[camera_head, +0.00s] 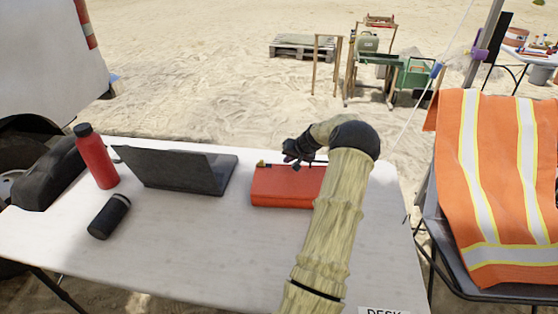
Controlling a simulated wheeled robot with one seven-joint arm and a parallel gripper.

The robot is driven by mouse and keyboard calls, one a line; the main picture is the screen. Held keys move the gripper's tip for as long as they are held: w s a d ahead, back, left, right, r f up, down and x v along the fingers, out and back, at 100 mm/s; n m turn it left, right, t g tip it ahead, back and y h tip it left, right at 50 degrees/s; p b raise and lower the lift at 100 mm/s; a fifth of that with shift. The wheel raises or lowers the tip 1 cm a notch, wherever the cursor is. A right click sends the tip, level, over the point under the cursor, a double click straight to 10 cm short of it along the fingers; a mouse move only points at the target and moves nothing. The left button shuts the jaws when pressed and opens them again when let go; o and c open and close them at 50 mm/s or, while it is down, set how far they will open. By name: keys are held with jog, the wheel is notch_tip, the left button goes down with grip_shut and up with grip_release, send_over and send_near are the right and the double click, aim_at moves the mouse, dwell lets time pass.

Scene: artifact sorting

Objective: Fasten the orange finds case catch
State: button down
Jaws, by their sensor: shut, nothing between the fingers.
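The orange finds case (284,190) lies on the white table, right of the laptop. Its lid looks down, and my arm hides its right part. A small yellow, brass-like piece (261,163) shows at its back left edge; I cannot tell if it is the catch. My gripper (289,155) is dark and shut, with nothing in it. It is over the back edge of the case, just right of the yellow piece. I cannot tell whether it touches the case.
The open laptop (180,170), a red bottle (96,158) and a black cylinder (109,216) stand or lie on the left of the table (190,245). A chair with an orange vest (500,180) stands at the right. The table's front middle is clear.

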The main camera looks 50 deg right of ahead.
jog(key=v, duration=0.9)
jog(key=shift+w+r+b, duration=0.15)
jog(key=shift+b, duration=0.15)
jog(key=shift+a, duration=0.1)
jog(key=w+a+r+n+g+y+p, duration=0.1)
jog(key=w+a+r+n+g+p, duration=0.15)
jog(key=a, duration=1.05)
jog(key=w+a+r+n+g+p, duration=0.1)
jog(key=w+a+r+n+p, duration=0.2)
jog(key=a, duration=1)
jog(key=s+a+r+n+p, duration=0.1)
jog(key=s+a+r+p, duration=0.1)
jog(key=s+a, duration=0.3)
jog(key=s+a+r+n+g+p, duration=0.1)
jog(key=s+a+r+n+p, duration=0.1)
jog(key=s+a, duration=0.4)
jog(key=s+a+r+n+p, duration=0.1)
jog(key=s+a+r, duration=0.3)
jog(key=a, duration=1)
jog(key=shift+s+p, duration=0.4)
jog(key=shift+s, duration=0.25)
